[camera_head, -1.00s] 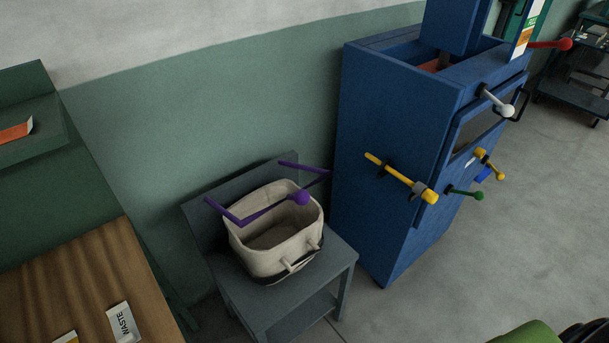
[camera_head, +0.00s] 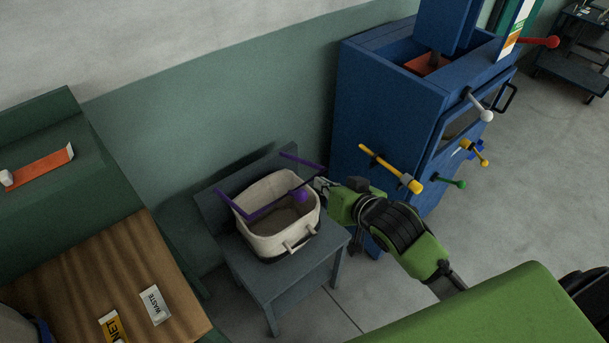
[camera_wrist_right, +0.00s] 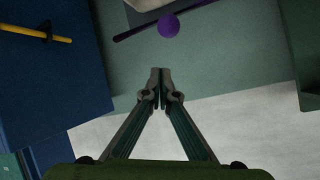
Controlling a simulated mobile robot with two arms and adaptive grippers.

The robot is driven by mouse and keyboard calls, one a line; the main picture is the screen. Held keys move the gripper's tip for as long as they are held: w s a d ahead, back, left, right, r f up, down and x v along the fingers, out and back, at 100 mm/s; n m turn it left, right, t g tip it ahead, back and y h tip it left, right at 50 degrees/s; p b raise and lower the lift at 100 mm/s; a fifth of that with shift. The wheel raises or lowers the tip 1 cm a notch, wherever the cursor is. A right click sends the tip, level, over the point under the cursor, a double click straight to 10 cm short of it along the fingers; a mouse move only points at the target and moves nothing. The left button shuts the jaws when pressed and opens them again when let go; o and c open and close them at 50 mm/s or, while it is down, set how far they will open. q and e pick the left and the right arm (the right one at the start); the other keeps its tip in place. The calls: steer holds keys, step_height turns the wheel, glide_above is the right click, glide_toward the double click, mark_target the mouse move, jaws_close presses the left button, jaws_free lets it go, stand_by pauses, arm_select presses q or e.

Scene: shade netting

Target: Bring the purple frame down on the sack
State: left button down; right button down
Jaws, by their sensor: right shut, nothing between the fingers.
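The purple frame (camera_head: 238,210) is a thin bar with a round purple knob (camera_head: 299,195), at the mouth of the cream sack (camera_head: 282,240). I cannot tell whether the bar touches the rim. The sack stands open on a grey stand (camera_head: 272,277). My right gripper (camera_head: 318,184) is just right of the knob, with its fingers shut and empty. In the right wrist view the knob (camera_wrist_right: 168,26) and its bar lie ahead of the shut fingertips (camera_wrist_right: 160,72), apart from them. My left gripper is out of view.
A blue machine (camera_head: 385,115) stands right of the stand, with a yellow handle (camera_head: 390,168) sticking out near my right arm. A wooden-topped bench (camera_head: 95,280) with labels is at the left.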

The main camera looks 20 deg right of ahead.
mark_target(304, 190)
steer(key=w+a+r+p+x, duration=0.1)
steer(key=r+p+x, duration=0.1)
steer(key=x, duration=0.7)
steer(key=s+f, duration=0.1)
steer(key=s+p, duration=0.1)
steer(key=s+f+p, duration=0.1)
steer(key=shift+s+a+f, duration=0.25)
steer(key=shift+f, duration=0.1)
steer(key=shift+w+f, duration=0.1)
